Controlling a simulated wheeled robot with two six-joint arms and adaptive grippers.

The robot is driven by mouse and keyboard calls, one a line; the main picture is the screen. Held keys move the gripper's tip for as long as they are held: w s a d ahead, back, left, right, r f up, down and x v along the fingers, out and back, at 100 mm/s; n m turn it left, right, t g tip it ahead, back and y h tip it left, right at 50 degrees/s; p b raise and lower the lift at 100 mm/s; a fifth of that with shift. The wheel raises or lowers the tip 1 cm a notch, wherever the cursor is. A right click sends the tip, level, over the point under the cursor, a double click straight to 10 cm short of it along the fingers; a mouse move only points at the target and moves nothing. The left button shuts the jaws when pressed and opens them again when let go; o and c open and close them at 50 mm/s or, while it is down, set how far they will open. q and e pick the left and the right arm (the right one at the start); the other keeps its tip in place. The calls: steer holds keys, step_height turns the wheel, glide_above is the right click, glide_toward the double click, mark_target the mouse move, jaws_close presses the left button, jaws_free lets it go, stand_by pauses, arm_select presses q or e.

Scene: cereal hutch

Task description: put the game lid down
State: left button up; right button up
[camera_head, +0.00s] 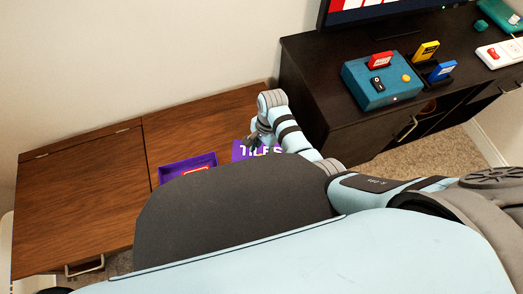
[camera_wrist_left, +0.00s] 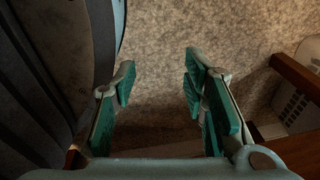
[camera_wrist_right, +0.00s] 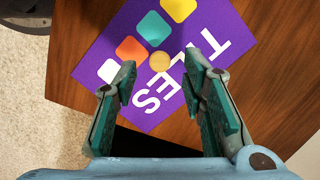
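The purple game lid (camera_wrist_right: 104,52) shows in the right wrist view with white "TILES" lettering, coloured squares and a round tan knob (camera_wrist_right: 159,61). It appears to lie flat on the brown wooden top, near an edge. In the head view the lid (camera_head: 240,152) is partly hidden by my right arm and body. My right gripper (camera_wrist_right: 160,66) is open above it, with its fingertips on either side of the knob in the picture; contact cannot be told. The open purple game box (camera_head: 165,175) is left of the lid, with something red inside. My left gripper (camera_wrist_left: 157,75) is open and empty above carpet.
The brown wooden top (camera_head: 85,190) is clear to the left of the box. A dark cabinet (camera_head: 310,75) stands to the right, bearing a teal console (camera_head: 375,95), coloured cartridges and a screen. My own body hides the front of the scene.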

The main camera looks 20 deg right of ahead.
arm_select(q)
steer(key=r+p, duration=0.1)
steer(key=s+d+r+p, duration=0.1)
steer(key=r, duration=0.1)
steer(key=d+r+p, duration=0.1)
steer(key=r+p, duration=0.1)
steer(key=shift+s+d, duration=0.2)
arm_select(e)
step_height(320, 180, up, 9)
steer(key=d, duration=0.1)
steer(key=shift+w+d+r, duration=0.15)
steer(key=shift+w+r, duration=0.05)
steer(key=shift+w, duration=0.1)
arm_select(q)
steer(key=shift+a, duration=0.15)
